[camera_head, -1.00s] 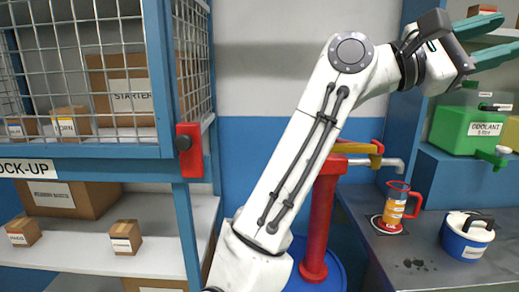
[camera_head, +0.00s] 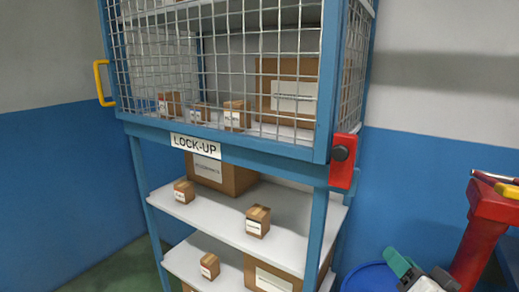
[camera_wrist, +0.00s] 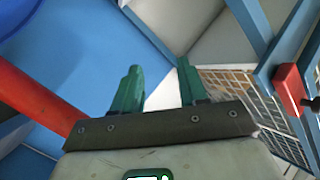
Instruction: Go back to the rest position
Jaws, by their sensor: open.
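My gripper (camera_wrist: 158,88) shows in the wrist view with its two green fingers apart and nothing between them. In the head view my gripper (camera_head: 398,264) is low at the right, in front of the blue barrel; only its end shows there, and the rest of the arm is out of the picture. In the wrist view the fingers point toward the blue and white surfaces beyond, touching nothing that I can see.
The lock-up cage (camera_head: 230,75) with boxes stands over open shelves (camera_head: 285,215). A red latch block (camera_head: 343,163) juts from its corner and also shows in the wrist view (camera_wrist: 290,88). A red pump (camera_head: 480,240) stands right, by a blue barrel (camera_head: 366,276).

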